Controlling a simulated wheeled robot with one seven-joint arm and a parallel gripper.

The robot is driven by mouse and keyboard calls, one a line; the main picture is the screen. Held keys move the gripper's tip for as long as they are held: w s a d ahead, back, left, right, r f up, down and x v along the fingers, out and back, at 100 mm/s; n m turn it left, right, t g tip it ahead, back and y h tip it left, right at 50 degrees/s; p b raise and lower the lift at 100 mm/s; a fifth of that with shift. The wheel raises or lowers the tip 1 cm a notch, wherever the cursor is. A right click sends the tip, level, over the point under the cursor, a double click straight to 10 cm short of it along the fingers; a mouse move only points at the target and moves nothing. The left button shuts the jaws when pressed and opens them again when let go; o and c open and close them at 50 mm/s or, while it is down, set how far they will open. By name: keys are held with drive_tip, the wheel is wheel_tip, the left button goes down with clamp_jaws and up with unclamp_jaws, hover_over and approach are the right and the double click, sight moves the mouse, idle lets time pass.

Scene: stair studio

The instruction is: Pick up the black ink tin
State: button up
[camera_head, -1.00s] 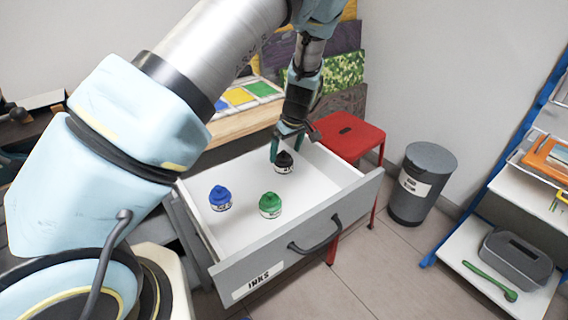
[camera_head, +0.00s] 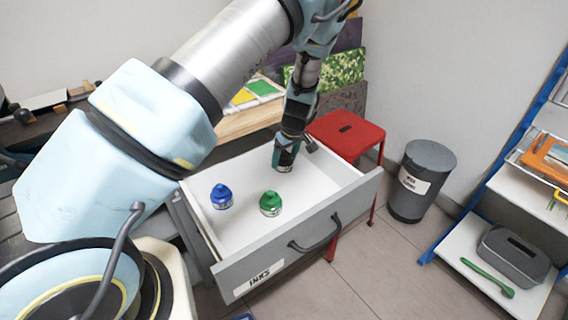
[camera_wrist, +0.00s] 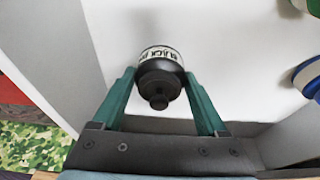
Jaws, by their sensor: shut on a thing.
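The black ink tin (camera_wrist: 160,75) has a white label band with dark lettering and a dark knobbed lid. In the wrist view it sits between the two green fingers of my gripper (camera_wrist: 160,90), which touch its sides. In the head view my gripper (camera_head: 285,162) is inside the open drawer (camera_head: 345,216), toward its back right. There the fingers hide most of the tin. My gripper is shut on the tin. I cannot tell whether the tin still touches the drawer floor.
A blue ink tin (camera_head: 221,197) and a green ink tin (camera_head: 270,204) stand on the drawer floor to the left and front. The drawer walls surround them. A red stool (camera_head: 346,135) and a grey bin (camera_head: 421,180) stand to the right.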

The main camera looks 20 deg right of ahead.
clamp_jaws()
drive_tip(key=shift+r, duration=0.1)
